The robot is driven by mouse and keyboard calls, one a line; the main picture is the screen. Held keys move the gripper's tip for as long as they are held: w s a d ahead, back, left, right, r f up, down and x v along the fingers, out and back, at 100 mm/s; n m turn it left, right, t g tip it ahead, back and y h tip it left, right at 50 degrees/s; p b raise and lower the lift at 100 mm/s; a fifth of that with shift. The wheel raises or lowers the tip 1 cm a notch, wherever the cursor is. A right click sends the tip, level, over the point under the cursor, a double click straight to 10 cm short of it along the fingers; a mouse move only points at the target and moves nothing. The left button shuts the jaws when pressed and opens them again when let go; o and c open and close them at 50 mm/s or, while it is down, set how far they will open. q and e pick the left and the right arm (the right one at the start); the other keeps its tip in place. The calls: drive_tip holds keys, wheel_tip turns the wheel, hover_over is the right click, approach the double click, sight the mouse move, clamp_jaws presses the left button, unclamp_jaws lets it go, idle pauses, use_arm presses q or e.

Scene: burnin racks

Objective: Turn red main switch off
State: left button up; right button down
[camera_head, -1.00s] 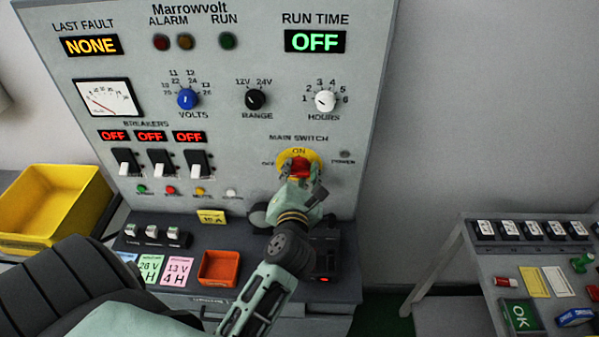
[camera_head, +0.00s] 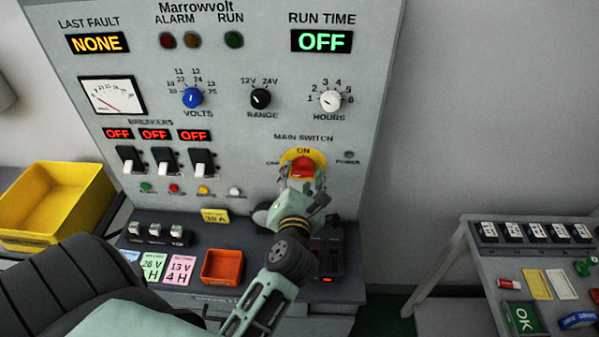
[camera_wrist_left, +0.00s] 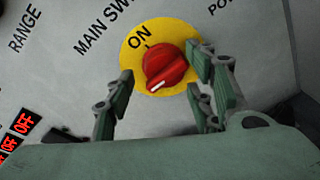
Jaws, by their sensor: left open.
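The red main switch (camera_head: 302,168) is a rotary knob on a yellow round plate marked ON at the top, on the grey panel. In the left wrist view the red knob (camera_wrist_left: 167,66) shows large, with a white mark at its lower edge. OFF is printed left of the plate in the head view; it is hidden in the wrist view. My left gripper (camera_head: 305,186) is open just below and in front of the knob. In the wrist view its fingers (camera_wrist_left: 162,84) stand either side of the knob, apart from it. My right gripper is not in view.
Three breaker switches (camera_head: 163,161) sit left on the panel under red OFF displays. The RUN TIME display (camera_head: 321,41) reads OFF. An orange tray (camera_head: 222,267) and cards lie on the ledge below. A yellow bin (camera_head: 57,205) stands left, another console (camera_head: 530,262) right.

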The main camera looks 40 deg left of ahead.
use_arm(q)
drive_tip(key=v, duration=0.6)
idle(0.5)
